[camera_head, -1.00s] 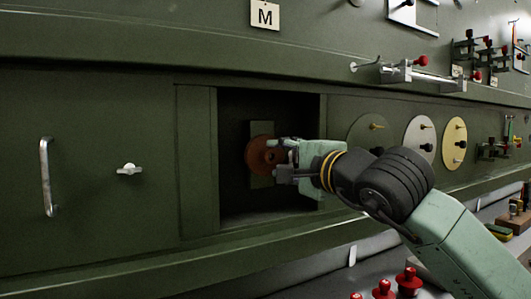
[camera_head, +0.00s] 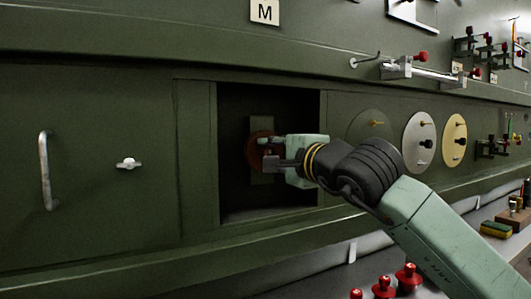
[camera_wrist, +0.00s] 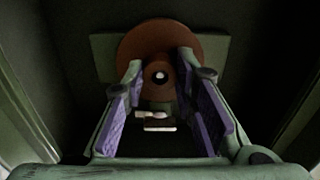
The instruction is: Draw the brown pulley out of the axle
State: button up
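The brown pulley (camera_head: 255,150) stands upright inside a dark square recess, in front of a green mounting plate (camera_head: 262,124). In the wrist view the pulley (camera_wrist: 150,38) is a brown disc with a round hub (camera_wrist: 153,68) and a small bright spot at its centre, perhaps the axle end. My gripper (camera_head: 268,152) reaches into the recess from the right. In the wrist view my gripper (camera_wrist: 160,80) has its purple-padded fingers on either side of the hub, with slim gaps visible. The axle behind the pulley is hidden.
The recess walls (camera_head: 318,110) close in around my gripper. Left is a green panel with a handle (camera_head: 46,172) and a latch (camera_head: 128,163). Round discs (camera_head: 419,141) are mounted to the right. A metal clamp bar (camera_head: 425,72) juts out above. Red knobs (camera_head: 408,277) stand below.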

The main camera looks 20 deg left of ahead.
grip_shut()
jog(key=shift+b+v, duration=0.75)
jog(key=shift+v, duration=1.45)
jog(key=shift+v, duration=1.4)
